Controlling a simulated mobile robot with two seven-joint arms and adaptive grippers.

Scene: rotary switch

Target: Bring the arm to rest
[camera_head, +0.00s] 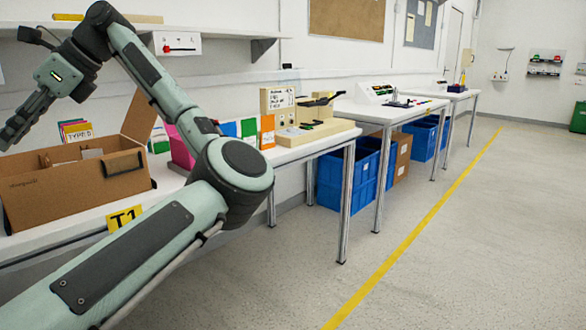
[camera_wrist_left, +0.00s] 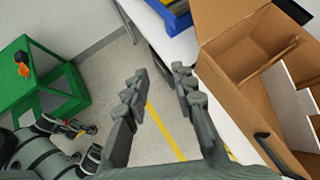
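My left arm (camera_head: 238,165) rises from the lower left of the head view, bends at its elbow and reaches back to the upper left. My left gripper (camera_head: 28,118) hangs in free air above the left end of the workbench and the cardboard box. In the left wrist view its two grey fingers (camera_wrist_left: 160,78) stand apart with nothing between them. A white switch box (camera_head: 178,44) with a red knob is below the wall shelf, behind the arm. The gripper is well away from it.
The open cardboard box (camera_head: 75,190) stands on the workbench below the gripper; it also fills the right of the left wrist view (camera_wrist_left: 245,45). A green stand (camera_wrist_left: 45,85) is at the left there. Blue bins (camera_head: 345,178) sit under the benches.

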